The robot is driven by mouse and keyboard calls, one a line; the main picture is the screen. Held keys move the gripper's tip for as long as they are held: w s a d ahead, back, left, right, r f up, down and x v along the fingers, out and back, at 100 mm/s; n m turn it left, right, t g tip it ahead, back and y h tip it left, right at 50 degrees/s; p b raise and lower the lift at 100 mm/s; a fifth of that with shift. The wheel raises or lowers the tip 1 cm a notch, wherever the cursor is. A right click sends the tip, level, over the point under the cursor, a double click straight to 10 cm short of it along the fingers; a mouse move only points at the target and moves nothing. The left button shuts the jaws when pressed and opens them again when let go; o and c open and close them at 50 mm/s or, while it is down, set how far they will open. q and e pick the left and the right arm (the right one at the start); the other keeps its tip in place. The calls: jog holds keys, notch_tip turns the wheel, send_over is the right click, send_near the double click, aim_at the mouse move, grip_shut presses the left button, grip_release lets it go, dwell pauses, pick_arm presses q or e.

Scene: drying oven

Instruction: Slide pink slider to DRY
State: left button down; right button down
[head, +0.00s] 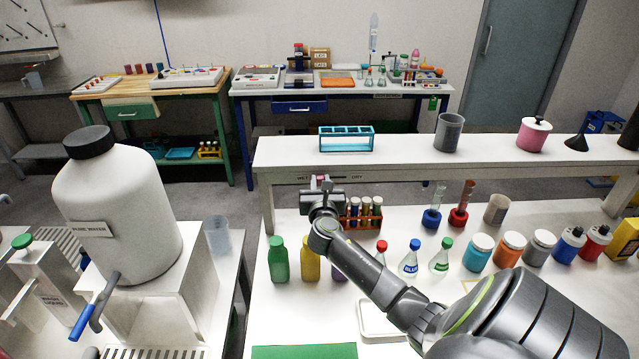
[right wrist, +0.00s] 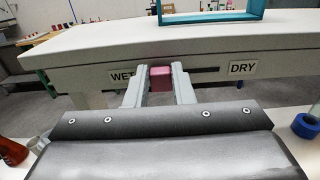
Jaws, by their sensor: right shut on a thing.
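The pink slider (right wrist: 160,78) sits in a dark slot (right wrist: 198,71) on the front edge of the white raised shelf. The WET label (right wrist: 122,76) is just left of the slider, and the DRY label (right wrist: 243,68) is at the slot's right end. The slider is much nearer WET. My right gripper (right wrist: 159,86) is shut on the slider, one finger on each side. In the head view my right gripper (head: 321,183) is at the shelf's front edge and hides the slider. My left gripper is not in view.
A teal rack (head: 346,138) stands on the white shelf (head: 400,164) above the slot. A test-tube rack (head: 361,220) stands close below my right gripper. Several bottles, including a green one (head: 278,262), stand on the table in front.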

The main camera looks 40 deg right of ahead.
jog(key=s+d, duration=0.2)
jog(key=s+d+p, duration=0.1)
jog(key=s+d, duration=0.1)
jog(key=shift+d+p, duration=0.3)
jog(key=shift+w, duration=0.1)
jog(key=shift+a, duration=0.1)
jog(key=c, duration=1.7)
grip_release()
jog(key=o, duration=0.5)
jog(key=shift+s+d, duration=0.2)
jog(key=shift+d, duration=0.05)
jog(key=shift+c, duration=0.2)
jog(key=shift+w+a, duration=0.1)
